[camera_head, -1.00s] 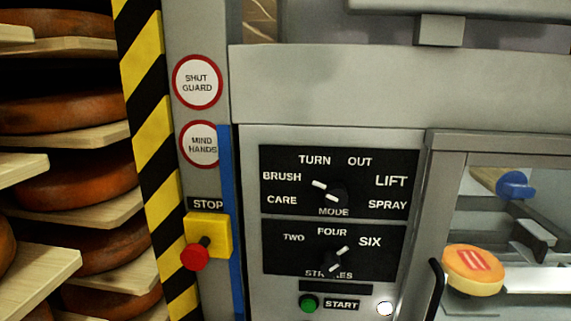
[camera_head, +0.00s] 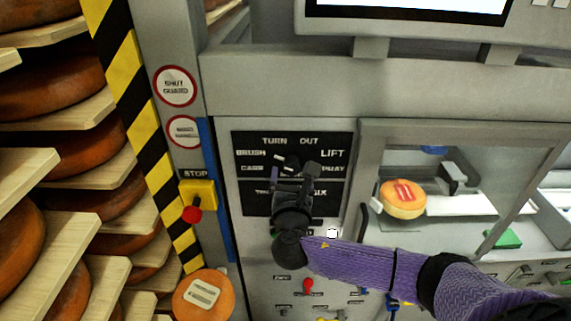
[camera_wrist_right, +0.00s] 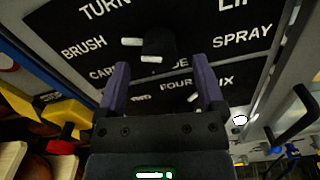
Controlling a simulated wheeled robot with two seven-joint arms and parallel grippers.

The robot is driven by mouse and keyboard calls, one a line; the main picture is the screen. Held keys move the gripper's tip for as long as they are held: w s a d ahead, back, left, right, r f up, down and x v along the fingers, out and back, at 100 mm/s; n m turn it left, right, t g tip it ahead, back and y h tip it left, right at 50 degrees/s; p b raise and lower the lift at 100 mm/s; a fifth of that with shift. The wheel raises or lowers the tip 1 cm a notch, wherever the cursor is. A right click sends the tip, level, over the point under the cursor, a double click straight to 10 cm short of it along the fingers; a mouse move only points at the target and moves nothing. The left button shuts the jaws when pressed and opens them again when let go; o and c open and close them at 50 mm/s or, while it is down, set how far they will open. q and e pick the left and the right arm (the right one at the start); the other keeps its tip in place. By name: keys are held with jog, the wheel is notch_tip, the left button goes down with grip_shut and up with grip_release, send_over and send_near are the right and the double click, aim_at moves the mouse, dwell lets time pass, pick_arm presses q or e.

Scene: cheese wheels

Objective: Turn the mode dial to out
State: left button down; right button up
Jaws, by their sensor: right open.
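The mode dial (camera_head: 291,162) is a dark knob with a white mark on a black panel labelled CARE, BRUSH, TURN, OUT, LIFT and SPRAY. Its white mark lies on the knob's left, toward BRUSH, and not toward OUT. In the right wrist view the dial (camera_wrist_right: 158,44) sits just past the fingertips, between their lines. My right gripper (camera_head: 294,176) is open and empty in front of the panel, its two fingers apart; they also show in the right wrist view (camera_wrist_right: 158,76). The gripper partly covers the dial and the lower strokes panel. My left gripper is not in view.
A yellow stop box with a red button (camera_head: 191,214) is left of the panel. A dark handle (camera_head: 364,220) and a window with an orange-topped cheese (camera_head: 403,199) are to the right. Cheese shelves (camera_head: 60,150) fill the left side. A screen (camera_head: 410,8) hangs above.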

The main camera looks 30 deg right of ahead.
aim_at(291, 171)
jog(key=shift+x, duration=1.65)
jog(key=shift+a, duration=0.1)
grip_shut()
